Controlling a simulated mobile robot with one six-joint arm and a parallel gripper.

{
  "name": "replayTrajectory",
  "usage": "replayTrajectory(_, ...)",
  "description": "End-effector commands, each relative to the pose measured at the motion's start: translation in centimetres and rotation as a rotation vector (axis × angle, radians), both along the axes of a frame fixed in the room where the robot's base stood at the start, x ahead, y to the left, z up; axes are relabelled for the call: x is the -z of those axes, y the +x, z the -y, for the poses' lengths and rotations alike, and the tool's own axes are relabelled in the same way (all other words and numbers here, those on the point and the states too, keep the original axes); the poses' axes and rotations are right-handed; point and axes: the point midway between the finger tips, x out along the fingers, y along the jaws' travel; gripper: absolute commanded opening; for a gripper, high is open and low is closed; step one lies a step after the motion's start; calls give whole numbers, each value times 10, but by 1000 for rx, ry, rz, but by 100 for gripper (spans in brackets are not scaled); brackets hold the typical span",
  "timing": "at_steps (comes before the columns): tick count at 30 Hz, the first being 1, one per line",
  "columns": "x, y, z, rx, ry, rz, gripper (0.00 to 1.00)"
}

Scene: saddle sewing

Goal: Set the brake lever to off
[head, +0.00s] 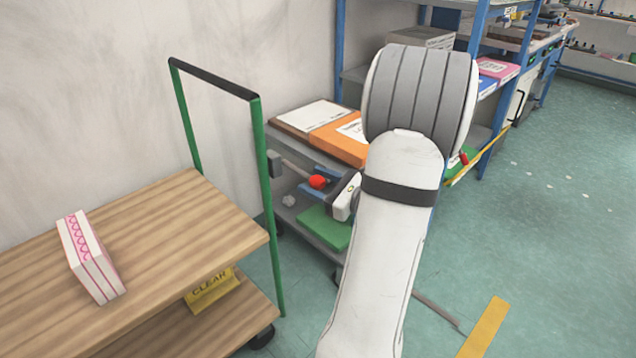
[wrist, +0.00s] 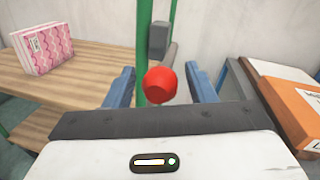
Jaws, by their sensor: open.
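The brake lever shows as a red ball knob (head: 317,182) on a thin grey rod. The rod runs from a grey box (head: 274,163) beside the cart's green post. In the wrist view the red knob (wrist: 161,84) is between the two blue fingers of my gripper (wrist: 160,88), with a gap on both sides. The rod leads up and back to the grey box (wrist: 159,39). My gripper (head: 318,183) is open around the knob in the head view too. No lever markings can be read. My arm hides part of the view to the right.
The wooden-topped cart (head: 165,235) carries a pink and white box (head: 90,256). A yellow sign (head: 212,291) is on its lower shelf. An orange box (head: 340,140) lies on the shelf behind my gripper. The green floor at right is mostly clear.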

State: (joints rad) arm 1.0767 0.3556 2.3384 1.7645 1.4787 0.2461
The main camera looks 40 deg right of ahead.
Motion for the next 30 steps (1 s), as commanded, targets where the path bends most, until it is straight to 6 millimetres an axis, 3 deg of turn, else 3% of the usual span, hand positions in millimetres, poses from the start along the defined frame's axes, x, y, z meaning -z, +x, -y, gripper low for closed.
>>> replayTrajectory(2,0,0,0,0,0,0,50)
replayTrajectory(20,0,-1,1,1,0,0,1)
replayTrajectory(30,-3,-2,3,7,-1,-10,0)
